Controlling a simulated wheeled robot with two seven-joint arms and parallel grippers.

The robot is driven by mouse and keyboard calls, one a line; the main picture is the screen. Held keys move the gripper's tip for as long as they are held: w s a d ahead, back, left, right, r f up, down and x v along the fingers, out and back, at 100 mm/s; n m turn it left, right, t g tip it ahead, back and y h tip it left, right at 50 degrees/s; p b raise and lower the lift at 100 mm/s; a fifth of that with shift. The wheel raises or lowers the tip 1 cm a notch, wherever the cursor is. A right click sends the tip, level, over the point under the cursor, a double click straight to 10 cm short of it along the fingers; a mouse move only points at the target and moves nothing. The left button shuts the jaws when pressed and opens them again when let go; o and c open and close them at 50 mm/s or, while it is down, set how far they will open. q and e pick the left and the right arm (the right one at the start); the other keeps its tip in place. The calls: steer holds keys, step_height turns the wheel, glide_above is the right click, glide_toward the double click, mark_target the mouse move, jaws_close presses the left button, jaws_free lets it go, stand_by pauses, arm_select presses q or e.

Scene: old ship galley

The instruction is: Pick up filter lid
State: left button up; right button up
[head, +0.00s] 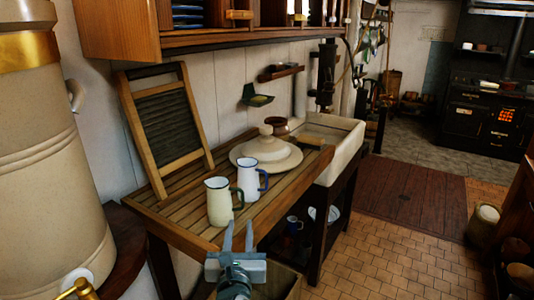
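The filter lid (266,152), a cream stoneware disc with a round knob on top, lies knob up on the slatted wooden draining board (272,197). Behind the two enamel jugs, its near edge is close to the blue-handled one.
A green-handled jug (219,202) and a blue-handled jug (248,179) stand between gripper and lid. A washboard (167,127) leans on the wall. A brown pot (275,127) and a sink (338,142) lie beyond. A large stoneware filter (48,165) stands left. A shelf (235,38) overhangs.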

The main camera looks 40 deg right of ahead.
stand_by(0.5)
